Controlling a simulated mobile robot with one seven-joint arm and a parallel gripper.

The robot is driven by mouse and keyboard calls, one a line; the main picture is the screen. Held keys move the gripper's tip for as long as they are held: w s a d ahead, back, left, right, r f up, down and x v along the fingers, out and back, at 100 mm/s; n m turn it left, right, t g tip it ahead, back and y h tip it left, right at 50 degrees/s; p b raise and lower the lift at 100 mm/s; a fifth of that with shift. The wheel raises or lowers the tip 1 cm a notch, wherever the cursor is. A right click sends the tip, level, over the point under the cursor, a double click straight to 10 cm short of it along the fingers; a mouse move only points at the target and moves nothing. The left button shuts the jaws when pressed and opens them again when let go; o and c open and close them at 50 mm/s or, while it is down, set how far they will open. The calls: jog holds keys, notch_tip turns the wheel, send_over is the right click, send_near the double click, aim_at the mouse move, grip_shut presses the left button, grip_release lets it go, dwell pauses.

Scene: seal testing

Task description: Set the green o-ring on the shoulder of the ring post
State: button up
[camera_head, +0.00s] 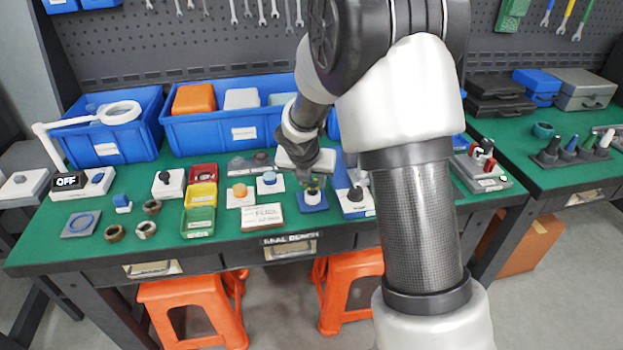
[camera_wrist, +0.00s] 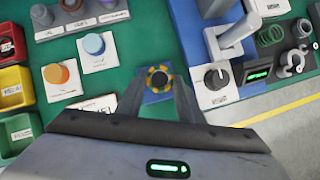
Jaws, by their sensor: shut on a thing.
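My gripper (camera_head: 315,182) is near the middle of the bench, over a blue base plate (camera_head: 313,205). Its fingers are shut on a small ring with yellow patches (camera_wrist: 157,79), which I take to be the green o-ring; in the head view, green and yellow show between the fingertips. In the wrist view the ring is between the fingertips, above the blue plate (camera_wrist: 150,97), with a dark round centre. The ring post is on this plate, mostly hidden. I cannot tell whether the ring touches the post.
A grey-white unit with a black knob (camera_wrist: 216,76) stands close to the right. An orange button (camera_wrist: 57,75) and a light-blue button (camera_wrist: 93,44) are to the left. A white label block (camera_head: 262,217) lies front left. Blue bins (camera_head: 230,132) line the back.

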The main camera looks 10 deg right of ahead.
jog(key=shift+f+b, duration=0.35)
jog(key=shift+f, duration=0.25)
dwell(0.3)
jog(key=o, duration=0.9)
jog(key=shift+c, duration=0.2)
jog(key=shift+r, duration=0.1)
notch_tip(320, 180, up, 7)
jog(key=p, duration=0.7)
